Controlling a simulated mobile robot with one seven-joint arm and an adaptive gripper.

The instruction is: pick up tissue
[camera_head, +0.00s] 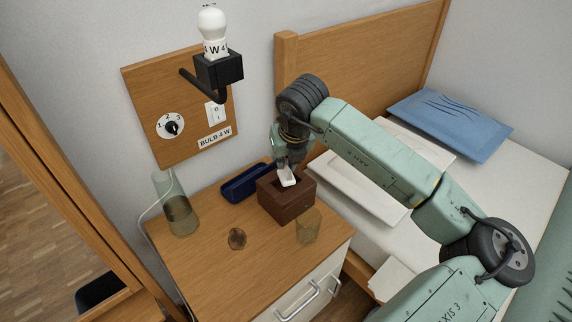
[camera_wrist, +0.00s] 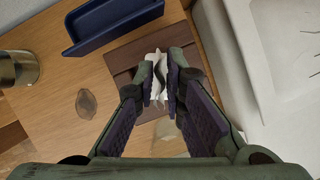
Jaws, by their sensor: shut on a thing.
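A white tissue (camera_head: 288,177) sticks up from the top of a brown tissue box (camera_head: 289,204) on the wooden nightstand. My gripper (camera_head: 287,165) is directly above the box, pointing down, with its fingertips at the tissue. In the wrist view the tissue (camera_wrist: 155,82) lies between the two fingertips of my gripper (camera_wrist: 160,95), which is shut on it. The box (camera_wrist: 130,60) is beneath the tips. Whether the tissue's lower end is still inside the box's slot cannot be told.
A dark blue tray (camera_head: 245,183) lies behind the box. An empty glass (camera_head: 309,226) stands close at its front right, a small brown round item (camera_head: 237,238) at its left. The bed (camera_head: 520,190) is at right.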

